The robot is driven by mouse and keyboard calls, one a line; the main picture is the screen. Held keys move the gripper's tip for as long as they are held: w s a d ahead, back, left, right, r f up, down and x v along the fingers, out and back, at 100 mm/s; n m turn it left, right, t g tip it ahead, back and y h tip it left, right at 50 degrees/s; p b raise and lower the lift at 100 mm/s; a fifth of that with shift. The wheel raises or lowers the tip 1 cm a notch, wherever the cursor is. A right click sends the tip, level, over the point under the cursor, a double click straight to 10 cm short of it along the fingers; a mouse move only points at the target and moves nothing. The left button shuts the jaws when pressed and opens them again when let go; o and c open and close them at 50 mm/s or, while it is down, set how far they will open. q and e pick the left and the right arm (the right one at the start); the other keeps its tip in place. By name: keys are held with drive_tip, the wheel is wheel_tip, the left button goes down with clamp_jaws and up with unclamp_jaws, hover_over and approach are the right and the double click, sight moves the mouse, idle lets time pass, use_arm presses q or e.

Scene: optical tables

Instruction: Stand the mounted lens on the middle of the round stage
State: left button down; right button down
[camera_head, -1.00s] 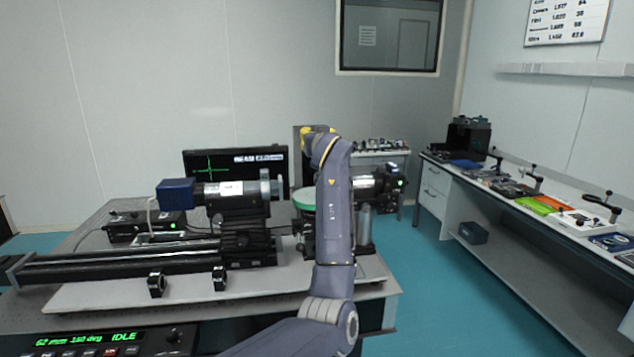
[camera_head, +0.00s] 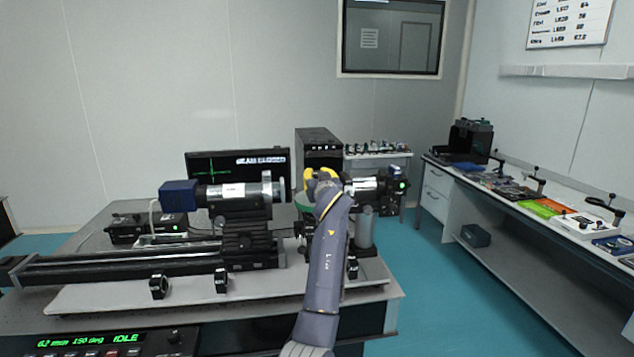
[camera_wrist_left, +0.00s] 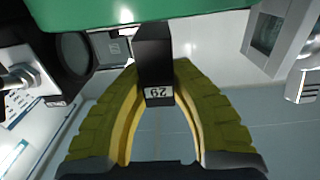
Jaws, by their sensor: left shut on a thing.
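My left gripper (camera_head: 322,178), with yellow fingers, is at the round stage between the two optical barrels in the head view. In the left wrist view its fingers (camera_wrist_left: 155,78) are shut on a black block with a small number label, which I take to be the mounted lens (camera_wrist_left: 154,48). The glass of the lens is not visible there. The round stage (camera_head: 304,200) has a green top, partly hidden by my gripper and arm. A green surface (camera_wrist_left: 190,12), apparently the stage, fills the top edge of the wrist view, close to the block. I cannot tell whether they touch. My right gripper is not in view.
A blue-ended barrel (camera_head: 230,194) stands left of the stage and another barrel (camera_head: 372,187) right of it, both close to the gripper. A long rail (camera_head: 120,265) runs in front at left. A monitor (camera_head: 238,165) stands behind. Two small black ring mounts stand at the front.

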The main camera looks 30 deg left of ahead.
use_arm(q)
drive_tip(key=shift+f, duration=0.75)
drive_tip(key=shift+f, duration=0.1)
drive_tip(key=c, duration=1.2)
unclamp_jaws()
drive_tip(key=shift+f, duration=0.1)
drive_tip(key=shift+c, duration=0.2)
drive_tip(key=shift+r, duration=0.2)
